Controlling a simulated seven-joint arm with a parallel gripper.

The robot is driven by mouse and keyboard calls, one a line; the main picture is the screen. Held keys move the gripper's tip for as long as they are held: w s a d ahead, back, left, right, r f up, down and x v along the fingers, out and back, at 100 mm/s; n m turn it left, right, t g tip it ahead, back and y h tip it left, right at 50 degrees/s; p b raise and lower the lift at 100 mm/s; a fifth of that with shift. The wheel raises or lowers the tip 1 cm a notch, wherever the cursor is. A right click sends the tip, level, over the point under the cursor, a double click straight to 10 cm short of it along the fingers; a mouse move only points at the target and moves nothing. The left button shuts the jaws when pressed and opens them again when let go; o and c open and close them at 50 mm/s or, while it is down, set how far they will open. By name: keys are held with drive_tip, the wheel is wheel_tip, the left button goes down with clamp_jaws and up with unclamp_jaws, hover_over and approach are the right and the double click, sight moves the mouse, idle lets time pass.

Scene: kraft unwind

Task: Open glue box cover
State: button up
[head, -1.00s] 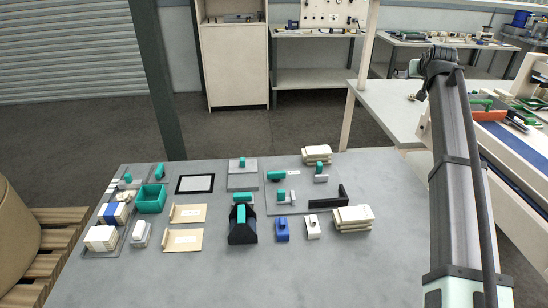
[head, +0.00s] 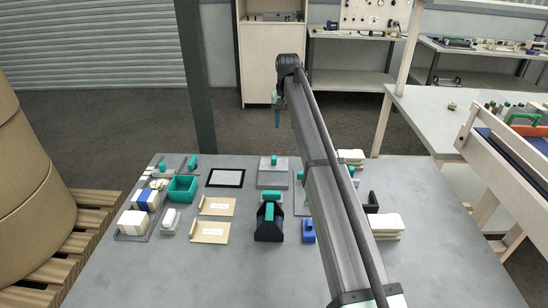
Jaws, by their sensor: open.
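No object is clearly marked as the glue box, so I cannot tell which cover is meant. On the grey table stand a black box-like piece with a teal handle (head: 269,225) and a grey plate with a teal knob (head: 272,175). On the machine at the right lies an orange part (head: 526,118) beside a green handle. My gripper (head: 277,117) hangs at the far end of my arm, high in the picture beyond the table's back edge. It is small and seen edge-on; it appears open and empty, touching nothing.
The table holds a teal bin (head: 182,188), a black-framed sheet (head: 226,178), tan trays (head: 209,233), a blue block (head: 308,231) and white stacks (head: 386,225). My arm hides part of its right side. A large brown roll (head: 22,170) stands left. The table's front is clear.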

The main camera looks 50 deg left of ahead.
sight(274, 157)
drive_tip(key=shift+h, duration=0.3)
drive_tip(key=s+f, duration=0.1)
drive_tip(key=f, duration=0.3)
drive_tip(key=s+a+f, duration=0.1)
drive_tip(key=f, duration=0.4)
drive_tip(key=s+a+f, duration=0.1)
drive_tip(key=f, duration=0.4)
drive_tip(key=shift+s+f, duration=0.25)
drive_tip(key=shift+s, duration=0.1)
drive_tip(key=shift+c, duration=0.4)
drive_tip(key=shift+d, duration=0.1)
clamp_jaws()
